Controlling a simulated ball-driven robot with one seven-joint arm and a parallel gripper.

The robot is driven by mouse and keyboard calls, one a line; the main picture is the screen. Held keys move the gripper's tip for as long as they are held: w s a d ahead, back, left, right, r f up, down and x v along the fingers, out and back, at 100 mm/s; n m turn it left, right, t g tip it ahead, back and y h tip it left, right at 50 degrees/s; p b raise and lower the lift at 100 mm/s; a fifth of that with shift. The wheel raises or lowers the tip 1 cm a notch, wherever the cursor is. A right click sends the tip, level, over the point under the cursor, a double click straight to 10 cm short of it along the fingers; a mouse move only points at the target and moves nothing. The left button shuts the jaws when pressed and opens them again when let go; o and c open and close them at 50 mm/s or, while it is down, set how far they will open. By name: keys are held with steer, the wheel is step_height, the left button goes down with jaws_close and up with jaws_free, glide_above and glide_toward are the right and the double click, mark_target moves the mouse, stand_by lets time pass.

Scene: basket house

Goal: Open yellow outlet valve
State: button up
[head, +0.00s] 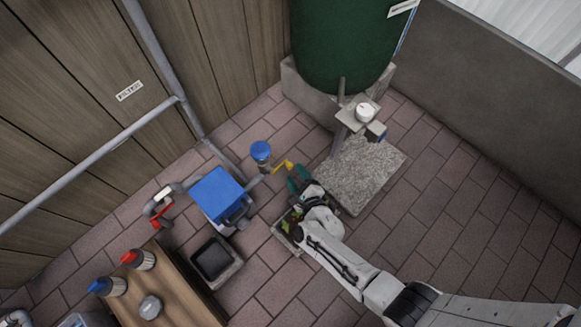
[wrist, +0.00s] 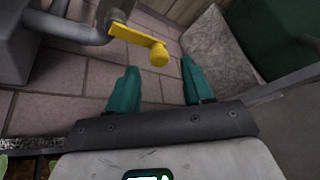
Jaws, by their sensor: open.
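The yellow outlet valve handle (head: 283,166) sits on a grey pipe beside a blue-capped cylinder (head: 261,152) in the head view. In the wrist view the yellow lever (wrist: 140,40) runs from the pipe fitting at upper left to a round knob at its right end. My gripper (head: 298,180) is just to the lower right of the handle in the head view. In the wrist view its teal fingers (wrist: 158,85) are apart and empty. The knob lies beyond the fingertips, roughly between them across the picture, with no visible contact.
A stone slab (head: 362,172) lies right of my gripper, before the green tank (head: 340,45). A planter (head: 285,230) is under my wrist. A blue box (head: 217,194) stands left. A red valve (head: 161,215) is farther left. Brick floor at right is clear.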

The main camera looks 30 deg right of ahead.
mark_target(291, 167)
steer(key=b+x, duration=0.1)
steer(key=x, duration=0.4)
steer(key=shift+b, duration=0.4)
steer(key=shift+c, duration=0.4)
jaws_close()
